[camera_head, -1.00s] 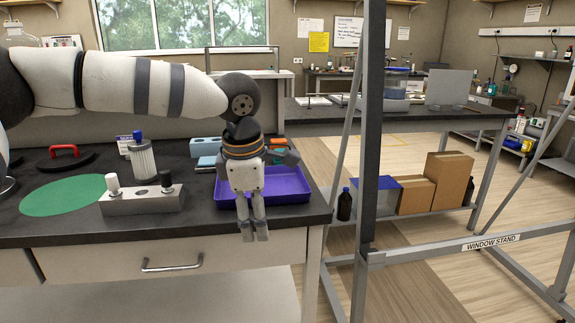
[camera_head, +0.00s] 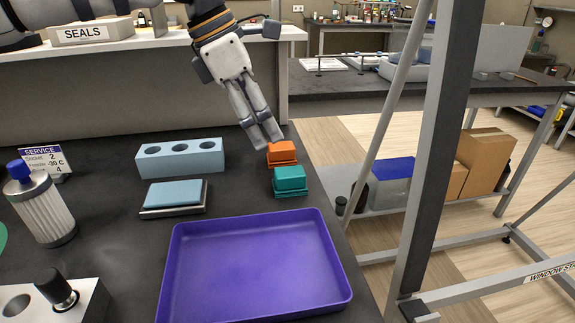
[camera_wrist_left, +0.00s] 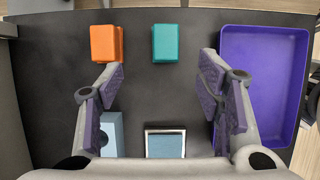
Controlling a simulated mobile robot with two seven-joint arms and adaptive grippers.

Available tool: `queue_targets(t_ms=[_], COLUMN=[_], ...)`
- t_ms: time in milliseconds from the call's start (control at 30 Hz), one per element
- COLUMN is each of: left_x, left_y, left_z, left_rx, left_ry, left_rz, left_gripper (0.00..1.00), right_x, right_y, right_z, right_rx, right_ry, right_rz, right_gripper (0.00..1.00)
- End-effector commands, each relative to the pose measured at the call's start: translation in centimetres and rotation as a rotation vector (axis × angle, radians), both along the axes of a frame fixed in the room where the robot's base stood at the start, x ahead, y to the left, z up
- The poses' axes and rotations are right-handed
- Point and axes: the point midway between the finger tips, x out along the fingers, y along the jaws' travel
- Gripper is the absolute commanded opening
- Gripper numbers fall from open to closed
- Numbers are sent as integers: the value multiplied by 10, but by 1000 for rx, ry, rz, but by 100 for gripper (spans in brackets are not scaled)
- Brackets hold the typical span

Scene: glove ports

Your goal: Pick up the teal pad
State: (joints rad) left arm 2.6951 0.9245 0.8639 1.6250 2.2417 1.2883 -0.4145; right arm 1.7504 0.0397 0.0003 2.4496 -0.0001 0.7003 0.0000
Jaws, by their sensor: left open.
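The teal pad (camera_head: 290,178) is a small block on a matching base near the right edge of the dark bench. It also shows in the left wrist view (camera_wrist_left: 165,42), top centre. My left gripper (camera_head: 262,142) is open and empty, pointing down beside an orange pad (camera_head: 281,152), farther back than the teal pad. In the left wrist view my fingers (camera_wrist_left: 156,80) are spread wide; the teal pad lies beyond the tips, between their lines, and the orange pad (camera_wrist_left: 106,43) is beyond the left finger. My right gripper is not in view.
A purple tray (camera_head: 250,262) is empty in front of the teal pad. A light blue pad on a grey base (camera_head: 173,194) and a three-hole blue block (camera_head: 180,158) stand left. A filter cartridge (camera_head: 42,205) stands far left. The bench edge is close on the right.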

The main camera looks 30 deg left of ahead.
Motion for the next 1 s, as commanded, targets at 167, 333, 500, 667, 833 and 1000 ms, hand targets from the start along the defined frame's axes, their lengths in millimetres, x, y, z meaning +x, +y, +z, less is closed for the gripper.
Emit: queue_targets(t_ms=[167, 333, 500, 667, 833, 1000], left_x=[9, 14, 21, 26, 26, 26], left_y=[-13, -20, -34, -39, -39, -39], left_z=[-43, -62, -92, -106, -104, -104], left_rx=[1, 2, 3, 2, 1, 1], left_ry=[12, 8, 9, 5, 2, 2], left_rz=[-2, -1, -2, -1, 0, 0], left_gripper=[60, 60, 60, 60, 60, 26], right_x=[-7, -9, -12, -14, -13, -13], right_y=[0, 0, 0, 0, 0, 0], right_z=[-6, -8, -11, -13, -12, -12], right_rx=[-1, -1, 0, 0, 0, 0], right_ry=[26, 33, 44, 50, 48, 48], right_rz=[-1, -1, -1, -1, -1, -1], right_gripper=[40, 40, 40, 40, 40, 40])
